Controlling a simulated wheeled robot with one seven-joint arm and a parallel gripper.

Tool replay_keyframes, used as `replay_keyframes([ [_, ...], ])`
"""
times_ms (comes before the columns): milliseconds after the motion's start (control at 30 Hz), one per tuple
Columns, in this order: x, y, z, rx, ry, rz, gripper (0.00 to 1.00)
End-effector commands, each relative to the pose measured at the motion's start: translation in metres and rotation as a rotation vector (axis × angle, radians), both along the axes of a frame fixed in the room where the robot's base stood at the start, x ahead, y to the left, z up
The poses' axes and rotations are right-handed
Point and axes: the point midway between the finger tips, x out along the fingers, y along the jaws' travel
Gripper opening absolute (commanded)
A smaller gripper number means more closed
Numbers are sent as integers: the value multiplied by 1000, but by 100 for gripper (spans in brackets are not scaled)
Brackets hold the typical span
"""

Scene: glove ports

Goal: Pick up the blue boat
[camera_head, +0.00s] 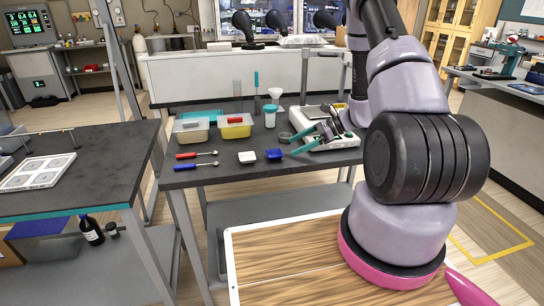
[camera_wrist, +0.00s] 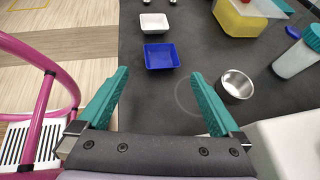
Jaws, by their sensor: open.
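The blue boat (camera_head: 273,155) is a small, shallow, square dish on the dark table near its front edge. In the wrist view the blue boat (camera_wrist: 162,57) lies ahead of my gripper, roughly centred between the fingers. My gripper (camera_head: 300,143) has teal fingers and is just right of the boat in the head view. In the wrist view my gripper (camera_wrist: 160,74) is open with nothing between its fingers. The boat looks empty, and no contact with it shows.
A white boat (camera_head: 247,157) lies just left of the blue one. A metal cup (camera_wrist: 236,85) stands near my right finger. Red- and blue-handled spoons (camera_head: 196,167), lidded tubs (camera_head: 235,126) and a white instrument (camera_head: 335,140) share the table. A pink rail (camera_wrist: 67,75) shows at left.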

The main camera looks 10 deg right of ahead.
Motion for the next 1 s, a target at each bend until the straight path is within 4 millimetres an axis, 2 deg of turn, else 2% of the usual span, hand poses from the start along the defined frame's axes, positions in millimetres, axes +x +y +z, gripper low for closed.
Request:
replay_keyframes([
  [233,3,20,-10,0,1,3,100],
  [500,12,53,-26,-1,1,3,100],
  [833,13,59,-29,-1,0,1,100],
  [967,13,59,-29,-1,0,1,50],
  [1000,13,59,-29,-1,0,1,35],
])
